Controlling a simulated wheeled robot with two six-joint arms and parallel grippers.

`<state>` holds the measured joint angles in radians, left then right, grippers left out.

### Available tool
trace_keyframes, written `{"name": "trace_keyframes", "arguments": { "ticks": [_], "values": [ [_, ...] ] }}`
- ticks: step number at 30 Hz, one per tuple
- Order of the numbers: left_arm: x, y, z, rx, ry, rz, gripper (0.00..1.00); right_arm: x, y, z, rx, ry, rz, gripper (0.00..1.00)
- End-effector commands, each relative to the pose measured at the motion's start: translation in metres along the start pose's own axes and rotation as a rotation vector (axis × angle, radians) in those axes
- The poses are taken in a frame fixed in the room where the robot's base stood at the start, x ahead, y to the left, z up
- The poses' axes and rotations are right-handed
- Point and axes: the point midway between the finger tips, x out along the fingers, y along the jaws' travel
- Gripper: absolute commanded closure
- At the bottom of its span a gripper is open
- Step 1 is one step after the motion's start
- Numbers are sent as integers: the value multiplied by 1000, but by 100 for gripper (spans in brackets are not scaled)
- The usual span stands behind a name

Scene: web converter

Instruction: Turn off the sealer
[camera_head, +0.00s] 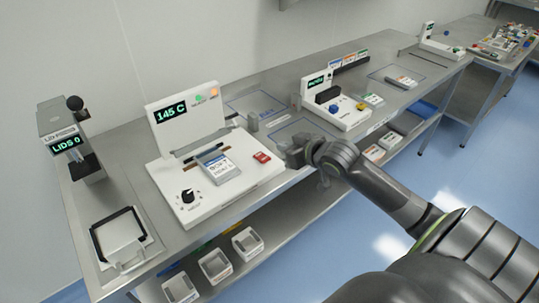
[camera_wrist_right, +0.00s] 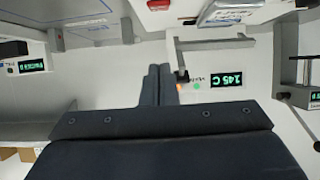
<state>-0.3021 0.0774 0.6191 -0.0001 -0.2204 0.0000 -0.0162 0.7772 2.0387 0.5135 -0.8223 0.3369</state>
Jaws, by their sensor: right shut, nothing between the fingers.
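The sealer (camera_head: 215,205) is a white machine on the steel bench. Its upright panel has a display (camera_head: 171,112) reading 145 C, with an orange and a green light beside it. A black knob (camera_head: 187,196) is at its front left. A red switch (camera_head: 262,157) is at its right edge. My right gripper (camera_head: 287,150) is shut and empty, just right of the red switch in the head view. In the right wrist view my closed fingers (camera_wrist_right: 158,72) point toward the red switch (camera_wrist_right: 158,5), with a gap between. My left gripper is not in view.
A labelled pouch (camera_head: 220,168) lies on the sealer. Another white machine (camera_head: 340,106) stands behind my right gripper. Bins (camera_head: 214,263) sit on the shelf below.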

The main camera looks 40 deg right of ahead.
Motion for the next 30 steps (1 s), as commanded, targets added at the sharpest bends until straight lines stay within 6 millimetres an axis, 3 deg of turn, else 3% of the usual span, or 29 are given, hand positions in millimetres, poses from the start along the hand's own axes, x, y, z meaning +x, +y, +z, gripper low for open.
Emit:
{"name": "trace_keyframes", "arguments": {
  "ticks": [16, 22, 30],
  "values": [
    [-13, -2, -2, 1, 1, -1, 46, 87, -1, -1, 3, -1, -2, 100],
    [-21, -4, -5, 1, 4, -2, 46, 93, -1, 28, 2, -4, -2, 100],
    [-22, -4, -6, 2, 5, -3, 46, 96, -1, 40, -1, -1, -1, 100]
  ]
}}
